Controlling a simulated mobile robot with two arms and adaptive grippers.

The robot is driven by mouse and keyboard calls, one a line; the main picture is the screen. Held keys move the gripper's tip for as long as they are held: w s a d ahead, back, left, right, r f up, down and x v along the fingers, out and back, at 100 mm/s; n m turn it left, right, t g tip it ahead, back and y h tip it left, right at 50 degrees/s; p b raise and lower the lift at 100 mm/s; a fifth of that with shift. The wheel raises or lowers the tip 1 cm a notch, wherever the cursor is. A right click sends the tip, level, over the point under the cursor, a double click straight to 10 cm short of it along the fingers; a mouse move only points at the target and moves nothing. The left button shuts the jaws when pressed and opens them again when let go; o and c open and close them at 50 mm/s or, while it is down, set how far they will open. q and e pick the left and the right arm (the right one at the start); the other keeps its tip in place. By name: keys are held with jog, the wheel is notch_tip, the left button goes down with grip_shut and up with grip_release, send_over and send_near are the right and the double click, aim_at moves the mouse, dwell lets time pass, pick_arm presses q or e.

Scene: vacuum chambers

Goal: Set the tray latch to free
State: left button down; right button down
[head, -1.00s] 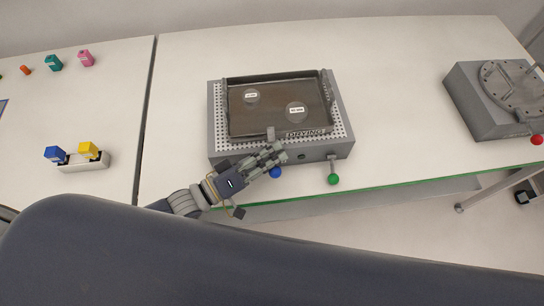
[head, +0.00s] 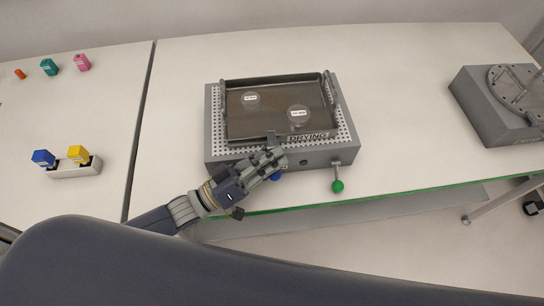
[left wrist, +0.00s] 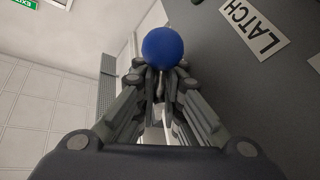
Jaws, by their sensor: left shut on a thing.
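A dark tray (head: 275,128) sits on a grey perforated unit (head: 215,148) marked "DRYING". A small grey upright tab (head: 271,138) stands at the tray's front edge. The blue-knobbed latch lever sits low on the unit's front; its blue knob (head: 275,177) is partly hidden by my left gripper (head: 276,161). In the left wrist view the blue knob (left wrist: 168,47) shows at my fingertips, with a "LATCH" label (left wrist: 255,25) to the right. The left fingers are closed around the lever at the knob. My right gripper is not in view.
A second lever with a green knob (head: 338,186) hangs at the unit's front right. Two round labelled dishes (head: 299,117) lie in the tray. A grey round-topped device (head: 492,100) stands at right. Bare table lies on both sides of the unit.

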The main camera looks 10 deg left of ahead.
pick_arm(q)
jog(key=shift+s+d+f, duration=0.1)
jog(key=shift+s+f, duration=0.15)
jog(key=shift+f, duration=0.4)
jog(key=c, duration=1.7)
grip_release()
jog(key=shift+r, duration=0.1)
jog(key=shift+r, duration=0.15)
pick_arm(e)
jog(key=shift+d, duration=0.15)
pick_arm(q)
jog(key=shift+w+r, duration=0.1)
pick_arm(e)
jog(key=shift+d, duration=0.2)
pick_arm(q)
jog(key=shift+v, duration=4)
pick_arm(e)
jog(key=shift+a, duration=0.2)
